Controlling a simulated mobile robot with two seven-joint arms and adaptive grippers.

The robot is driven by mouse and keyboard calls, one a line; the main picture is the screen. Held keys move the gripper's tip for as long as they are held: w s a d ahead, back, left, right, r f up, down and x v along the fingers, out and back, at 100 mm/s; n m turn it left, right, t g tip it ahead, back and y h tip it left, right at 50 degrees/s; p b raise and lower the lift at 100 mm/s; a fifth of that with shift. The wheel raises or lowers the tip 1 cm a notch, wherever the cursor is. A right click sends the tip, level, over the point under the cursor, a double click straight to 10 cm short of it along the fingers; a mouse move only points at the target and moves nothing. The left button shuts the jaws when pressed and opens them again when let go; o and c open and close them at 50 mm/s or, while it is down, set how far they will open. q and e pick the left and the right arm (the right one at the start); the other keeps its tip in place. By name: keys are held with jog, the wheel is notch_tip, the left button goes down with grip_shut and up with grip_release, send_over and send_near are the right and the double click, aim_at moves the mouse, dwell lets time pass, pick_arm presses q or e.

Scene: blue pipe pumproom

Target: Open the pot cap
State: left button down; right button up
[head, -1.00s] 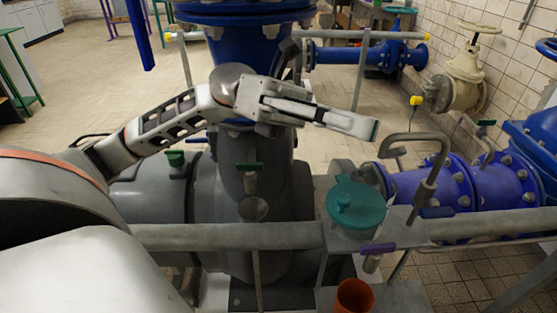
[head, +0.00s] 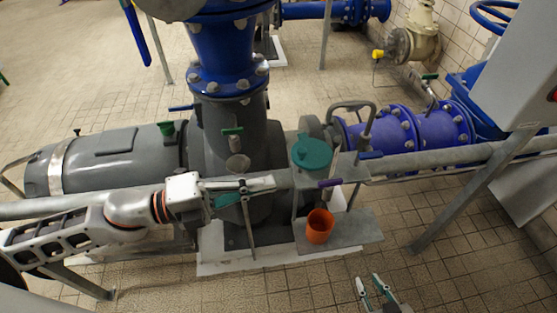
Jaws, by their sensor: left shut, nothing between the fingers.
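The teal pot (head: 311,158) stands upright on a small grey ledge beside the horizontal rail in the head view. Its teal cap (head: 313,146) sits on top of it. My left gripper (head: 268,185) is just left of the pot and below cap height in the picture. It is shut and empty, pointing right, and I see no contact with the pot. My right gripper (head: 368,279) shows at the bottom edge, below and right of the pot. Its two fingers are apart with nothing between them.
An orange cup (head: 319,226) stands on a lower grey plate below the pot. The grey rail (head: 440,158) crosses the scene. A green-handled valve (head: 234,131) and grey pump body (head: 110,160) are to the left.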

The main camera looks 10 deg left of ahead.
aim_at(297, 162)
pick_arm(q)
jog(key=w+d+p, duration=0.1)
jog(key=w+d, duration=0.2)
jog(key=w+d+p, duration=0.1)
jog(key=w+d, duration=0.2)
jog(key=d, duration=0.1)
jog(key=shift+d+f, duration=0.1)
jog(key=shift+f, duration=0.05)
jog(key=shift+w+a, duration=0.5)
jog(key=shift+w, duration=0.05)
